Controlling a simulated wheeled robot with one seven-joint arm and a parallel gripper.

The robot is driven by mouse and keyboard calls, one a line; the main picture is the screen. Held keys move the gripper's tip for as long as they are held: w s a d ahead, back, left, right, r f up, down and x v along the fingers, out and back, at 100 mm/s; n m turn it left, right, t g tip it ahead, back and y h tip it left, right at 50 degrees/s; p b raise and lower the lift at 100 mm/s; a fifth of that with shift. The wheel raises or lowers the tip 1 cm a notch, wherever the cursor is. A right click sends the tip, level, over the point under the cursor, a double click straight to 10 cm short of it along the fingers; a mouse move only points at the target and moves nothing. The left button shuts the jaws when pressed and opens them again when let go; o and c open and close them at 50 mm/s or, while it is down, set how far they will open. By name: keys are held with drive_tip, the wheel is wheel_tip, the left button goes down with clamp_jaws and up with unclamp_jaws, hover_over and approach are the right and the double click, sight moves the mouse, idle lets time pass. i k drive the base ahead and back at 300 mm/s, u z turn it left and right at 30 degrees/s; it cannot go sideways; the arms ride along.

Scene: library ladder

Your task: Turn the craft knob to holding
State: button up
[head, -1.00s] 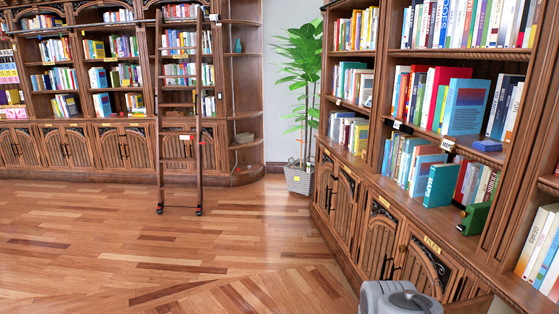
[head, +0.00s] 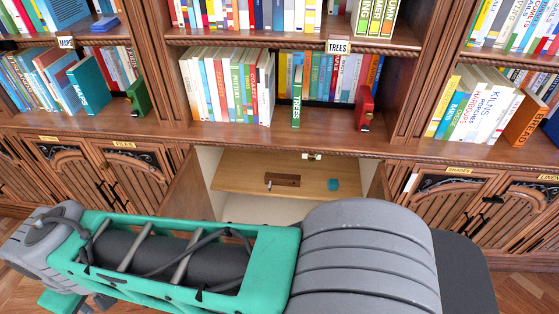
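I cannot make out any knob marked craft in the head view, nor a holding mark. An open cabinet (head: 240,158) stands in the middle, below the shelf labelled TREES. Its doors are swung outward, and my arm hides its lower part. On its wooden inner shelf (head: 235,180) lie a brown block (head: 283,179) with a small dark spot and a small teal object (head: 333,184). A small pale and brass piece (head: 311,156) sits at the top of the opening, too small to identify. My arm lies across the bottom of the picture, and my gripper is not visible.
The TREES shelf holds books, a green TREES book (head: 297,97) and a red bookend (head: 365,108). A green bookend (head: 138,97) stands at left. Closed carved cabinets flank the opening, with labels like FILES (head: 124,145) and SHADES (head: 459,171). Wood floor (head: 525,293) shows bottom right.

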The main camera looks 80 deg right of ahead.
sight(311, 158)
drive_tip(key=z, duration=2.75)
